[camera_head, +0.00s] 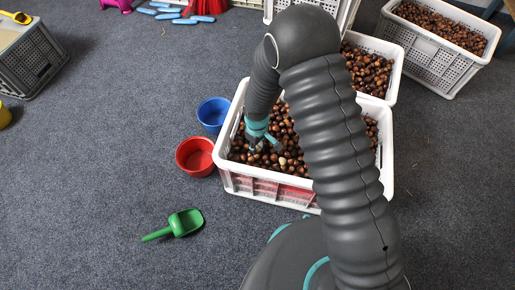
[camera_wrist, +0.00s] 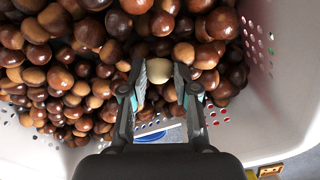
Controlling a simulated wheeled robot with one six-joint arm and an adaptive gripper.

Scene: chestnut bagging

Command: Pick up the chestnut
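Many brown chestnuts (camera_head: 290,150) fill a white crate (camera_head: 255,187) in front of me. They also fill most of the wrist view (camera_wrist: 75,60). My gripper (camera_head: 264,148) points down into the left part of the crate, at the chestnuts. In the wrist view its two fingers (camera_wrist: 172,75) stand apart, with a pale cream chestnut (camera_wrist: 159,70) between their tips. A gap shows on its right side, and I cannot tell whether the left finger touches it. Brown chestnuts lie close around the fingertips.
A blue bucket (camera_head: 213,112) and a red bucket (camera_head: 195,155) stand left of the crate. A green scoop (camera_head: 183,223) lies on the grey carpet. More chestnut crates (camera_head: 443,68) stand behind and right. Open floor lies to the left.

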